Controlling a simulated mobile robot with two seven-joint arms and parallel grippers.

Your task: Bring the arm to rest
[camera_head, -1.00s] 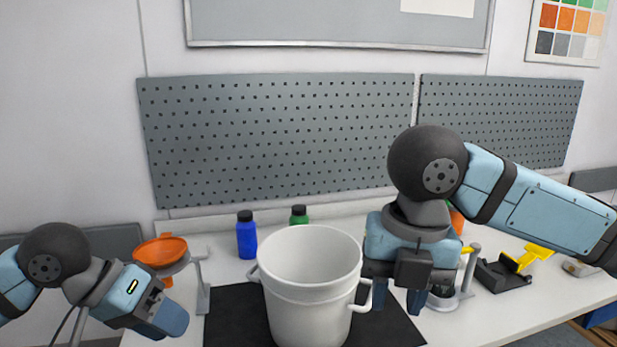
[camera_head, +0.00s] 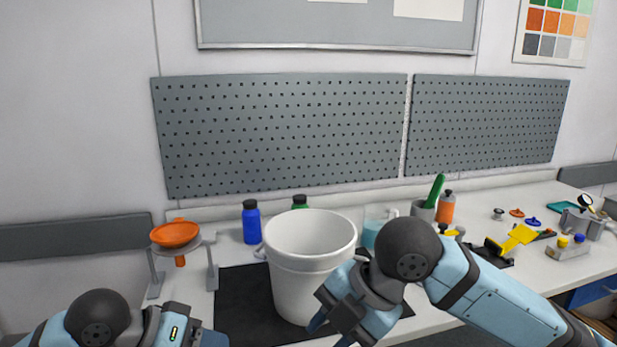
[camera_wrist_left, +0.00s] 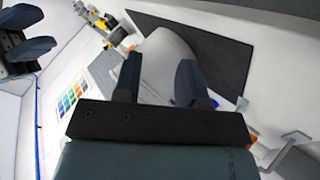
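My left gripper (camera_head: 208,338) sits at the bottom left edge of the head view, partly cut off. In the left wrist view its two fingers (camera_wrist_left: 158,72) are apart with nothing held between them. My right gripper (camera_head: 330,328) is low in front of the white bucket (camera_head: 308,280), on its right side in the picture. Its fingers are apart and look empty; it also shows at the upper left of the left wrist view (camera_wrist_left: 22,32). The bucket stands upright on a black mat (camera_head: 238,305), and the right gripper hides part of its lower right side.
An orange funnel (camera_head: 175,234) rests in a stand at the left. Blue (camera_head: 251,224) and green-capped (camera_head: 300,202) bottles stand behind the bucket. A clear beaker (camera_head: 373,228), a grey cup (camera_head: 423,211) and an orange bottle (camera_head: 446,207) stand to its right. A yellow-handled tool (camera_head: 519,237) lies farther right.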

